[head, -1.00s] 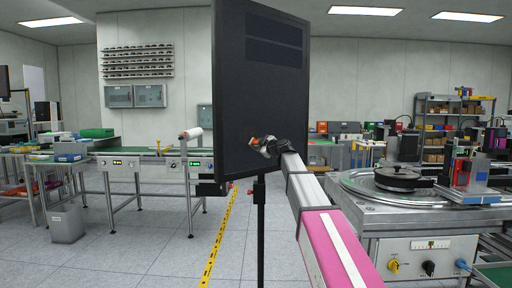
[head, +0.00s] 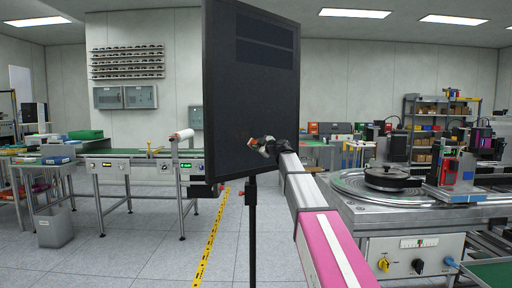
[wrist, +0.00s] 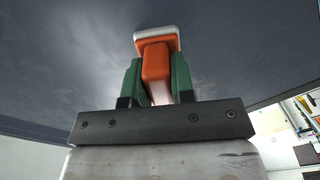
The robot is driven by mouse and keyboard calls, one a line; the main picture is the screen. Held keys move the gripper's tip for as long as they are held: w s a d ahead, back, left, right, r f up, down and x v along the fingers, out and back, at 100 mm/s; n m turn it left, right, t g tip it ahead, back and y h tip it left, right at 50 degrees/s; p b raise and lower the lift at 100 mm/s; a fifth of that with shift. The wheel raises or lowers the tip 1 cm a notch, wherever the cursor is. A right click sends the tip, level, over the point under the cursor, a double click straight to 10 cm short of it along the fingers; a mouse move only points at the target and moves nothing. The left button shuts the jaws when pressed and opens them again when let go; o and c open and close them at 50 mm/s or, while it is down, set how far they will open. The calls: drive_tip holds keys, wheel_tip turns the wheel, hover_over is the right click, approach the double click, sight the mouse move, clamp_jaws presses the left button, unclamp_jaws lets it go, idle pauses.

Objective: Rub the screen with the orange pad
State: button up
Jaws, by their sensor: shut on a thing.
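The screen (head: 250,110) is a tall dark panel on a thin black stand in the middle of the head view. Its dark face fills most of the wrist view (wrist: 65,60). My gripper (head: 259,145) is in front of the lower middle of the screen. In the wrist view its green fingers (wrist: 157,82) are shut on the orange pad (wrist: 155,62), which has an orange grip and a pale end toward the screen. The pad's pale end is at or very close to the screen; I cannot tell whether it touches. In the head view the pad is tiny and mostly hidden.
A steel machine with a round turntable (head: 350,189) stands at the right, close to my arm. A conveyor bench (head: 140,164) stands behind at the left, with a grey bin (head: 55,232) on the floor.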

drive_tip(key=shift+s+a+r, duration=0.35)
drive_tip(key=shift+s+a, duration=0.4)
drive_tip(key=shift+a, duration=0.25)
drive_tip(key=shift+s+a+r, duration=0.3)
drive_tip(key=shift+s+a, duration=0.4)
drive_tip(key=shift+a, duration=0.3)
drive_tip(key=shift+s+a+r, duration=0.35)
drive_tip(key=shift+s+a, duration=0.4)
drive_tip(key=shift+a, duration=0.25)
drive_tip(key=shift+s+a, duration=2.25)
drive_tip(key=shift+a, duration=0.3)
drive_tip(key=shift+w+a+r, duration=0.1)
drive_tip(key=shift+w+r, duration=0.05)
drive_tip(key=shift+r, duration=0.75)
drive_tip(key=shift+w+d, duration=0.5)
drive_tip(key=shift+d, duration=0.25)
drive_tip(key=shift+w+d, duration=0.5)
drive_tip(key=shift+d, duration=0.25)
drive_tip(key=shift+w+d+r, duration=0.1)
drive_tip(key=shift+w+d, duration=1.45)
drive_tip(key=shift+d, duration=0.15)
drive_tip(key=shift+w+d, duration=0.55)
drive_tip(key=shift+d, duration=0.25)
drive_tip(key=shift+w+d, duration=0.55)
drive_tip(key=shift+d, duration=0.25)
drive_tip(key=shift+w+d, duration=0.55)
drive_tip(key=shift+d, duration=0.25)
drive_tip(key=shift+w+d, duration=1.15)
drive_tip(key=shift+d, duration=0.1)
